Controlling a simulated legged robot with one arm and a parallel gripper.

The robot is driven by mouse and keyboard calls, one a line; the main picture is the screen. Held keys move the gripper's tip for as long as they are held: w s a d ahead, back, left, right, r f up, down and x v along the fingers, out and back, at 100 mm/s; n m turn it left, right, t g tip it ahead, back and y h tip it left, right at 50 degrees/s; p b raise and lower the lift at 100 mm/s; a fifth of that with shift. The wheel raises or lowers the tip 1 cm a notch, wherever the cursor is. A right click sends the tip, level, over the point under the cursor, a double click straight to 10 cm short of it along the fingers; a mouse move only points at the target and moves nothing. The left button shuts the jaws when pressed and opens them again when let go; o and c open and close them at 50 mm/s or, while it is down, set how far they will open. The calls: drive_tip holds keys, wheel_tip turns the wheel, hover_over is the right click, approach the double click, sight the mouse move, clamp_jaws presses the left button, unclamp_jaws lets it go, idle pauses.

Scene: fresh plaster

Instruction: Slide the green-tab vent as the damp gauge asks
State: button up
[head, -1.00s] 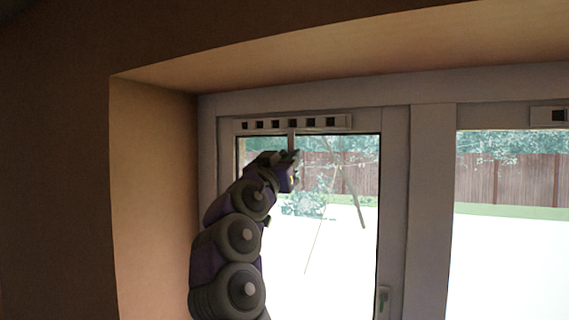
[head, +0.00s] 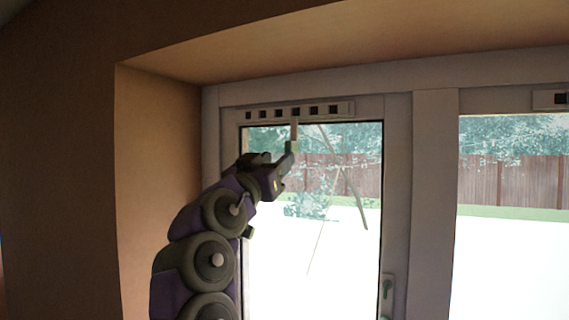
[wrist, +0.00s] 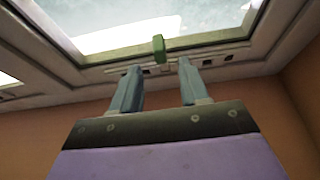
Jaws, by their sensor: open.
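The vent (head: 342,109) is a pale strip with several dark slots along the top of the left window. A pale stem hangs from it and ends in a green tab (head: 291,147). My gripper (head: 284,166) is open, just below the tab in the head view. In the wrist view, the green tab (wrist: 160,48) stands beyond and roughly between the two spread fingertips of my gripper (wrist: 158,66). The fingers look apart from it. The vent strip (wrist: 229,57) runs behind. I cannot make out a damp gauge in either view.
A second vent (head: 551,98) sits above the right window, partly cut off. A window handle (head: 386,292) is on the frame, low right. The plaster reveal wall (head: 160,180) stands close left of my arm. Thin crack-like lines cross the glass.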

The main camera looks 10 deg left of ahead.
drive_tip(key=b+v, duration=0.3)
drive_tip(key=v, duration=0.6)
drive_tip(key=shift+s+a+f, duration=0.15)
drive_tip(key=shift+s+f, duration=0.05)
drive_tip(key=shift+f, duration=0.05)
